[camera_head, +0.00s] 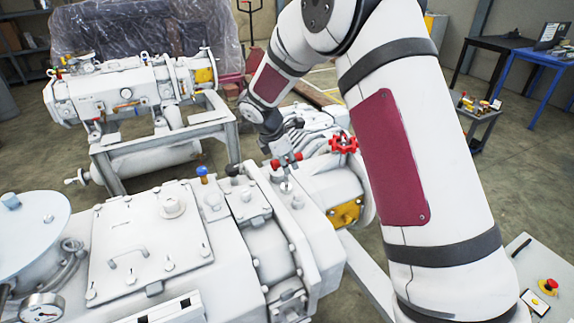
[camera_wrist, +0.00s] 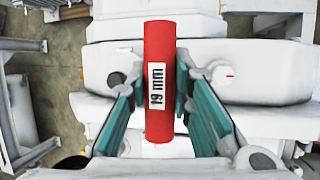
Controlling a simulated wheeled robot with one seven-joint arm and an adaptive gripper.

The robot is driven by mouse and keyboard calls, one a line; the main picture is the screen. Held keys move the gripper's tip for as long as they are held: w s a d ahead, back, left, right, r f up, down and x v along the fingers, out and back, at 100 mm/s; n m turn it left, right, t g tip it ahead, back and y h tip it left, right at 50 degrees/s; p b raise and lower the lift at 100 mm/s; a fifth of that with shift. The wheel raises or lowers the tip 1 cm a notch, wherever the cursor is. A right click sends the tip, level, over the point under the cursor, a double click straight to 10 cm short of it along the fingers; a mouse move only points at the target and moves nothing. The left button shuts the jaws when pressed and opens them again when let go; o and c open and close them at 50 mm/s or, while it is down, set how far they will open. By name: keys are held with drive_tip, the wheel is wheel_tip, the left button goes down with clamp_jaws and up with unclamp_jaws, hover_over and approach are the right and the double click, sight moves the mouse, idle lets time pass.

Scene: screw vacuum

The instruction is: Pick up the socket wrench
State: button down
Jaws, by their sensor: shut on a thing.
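The socket wrench (camera_wrist: 160,120) has a red cylindrical handle with a white "19 mm" label. My gripper (camera_wrist: 161,82) is shut on this handle, one teal-padded finger on each side, with both handle ends sticking out past the fingers. The handle lies roughly level. I cannot tell whether the wrench's lower end touches the pump.
The white pump (camera_head: 150,240) with bolts, a lid handle and a gauge (camera_head: 42,306) fills the foreground. A red valve wheel (camera_head: 343,145) is close right of my gripper. A second pump (camera_head: 125,95) stands behind left. A cart with small items (camera_head: 478,112) is at the right.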

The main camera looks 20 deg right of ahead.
wheel_tip(320, 180, up, 10)
idle(0.5)
idle(2.2)
